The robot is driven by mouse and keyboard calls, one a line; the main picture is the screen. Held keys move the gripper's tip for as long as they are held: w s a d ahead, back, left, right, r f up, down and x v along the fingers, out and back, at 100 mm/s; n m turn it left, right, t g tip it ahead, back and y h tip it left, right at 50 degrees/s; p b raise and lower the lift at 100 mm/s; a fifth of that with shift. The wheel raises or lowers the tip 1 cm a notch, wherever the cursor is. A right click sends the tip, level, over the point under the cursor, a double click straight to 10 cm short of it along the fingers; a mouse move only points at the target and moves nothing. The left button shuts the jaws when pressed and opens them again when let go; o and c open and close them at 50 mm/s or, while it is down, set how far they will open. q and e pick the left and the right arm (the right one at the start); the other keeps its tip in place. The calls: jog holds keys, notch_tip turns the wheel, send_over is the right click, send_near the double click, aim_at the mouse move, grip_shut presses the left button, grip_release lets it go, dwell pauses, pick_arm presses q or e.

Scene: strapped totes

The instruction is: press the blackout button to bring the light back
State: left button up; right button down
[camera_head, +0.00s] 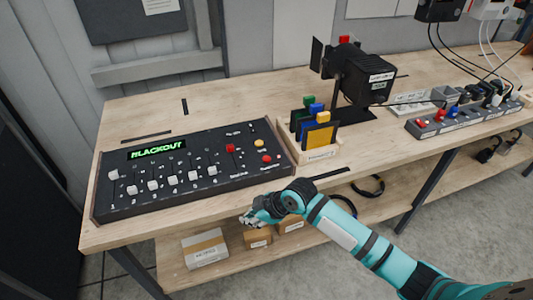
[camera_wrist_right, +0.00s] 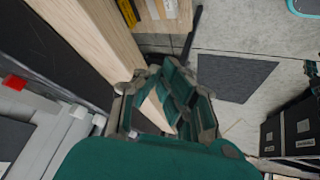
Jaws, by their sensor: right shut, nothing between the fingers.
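The lighting console (camera_head: 130,195) is a dark panel on the left of the bench, with a green display (camera_head: 157,149) reading "BLACKOUT". On its right part sit a red round button (camera_head: 267,158), a yellow button (camera_head: 259,142) and a red square-looking control (camera_head: 230,148). Their labels are too small to read surely. White fader caps (camera_head: 153,186) run along its front. My right gripper (camera_head: 248,219) is shut and empty, in front of the bench edge, below and apart from the buttons. It also shows in the right wrist view (camera_wrist_right: 148,82). My left gripper is not in view.
A wooden holder (camera_head: 322,154) with coloured gel frames stands right of the console, before a black stage lamp (camera_head: 367,78). A power strip (camera_head: 465,118) with red switches lies farther right. Boxes (camera_head: 205,247) stand on the lower shelf (camera_head: 290,258). Bare bench lies behind the console.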

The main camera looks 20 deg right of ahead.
aim_at(266, 160)
jog(key=w+d+r+n, duration=0.1)
jog(key=w+r, duration=0.2)
jog(key=w, duration=0.1)
jog(key=w+d+r+n, duration=0.1)
jog(key=w+d+r, duration=0.1)
jog(key=w+r, duration=0.1)
jog(key=w+d+r+n+t, duration=0.1)
jog(key=w+d+r, duration=0.1)
jog(key=w+r, duration=0.2)
jog(key=shift+w+d+r+y, duration=0.15)
jog(key=shift+w+r+y, duration=0.05)
jog(key=shift+w+y, duration=0.15)
jog(key=w+d+r+n+t, duration=0.1)
jog(key=w+d+r, duration=0.3)
jog(key=r, duration=0.3)
jog(key=shift+w+d+r+n+p, duration=0.15)
jog(key=shift+w+n+p, duration=0.15)
jog(key=shift+p, duration=0.05)
notch_tip(266, 160, down, 9)
jog(key=b, duration=0.6)
jog(key=shift+f+b, duration=0.35)
jog(key=shift+b, duration=0.1)
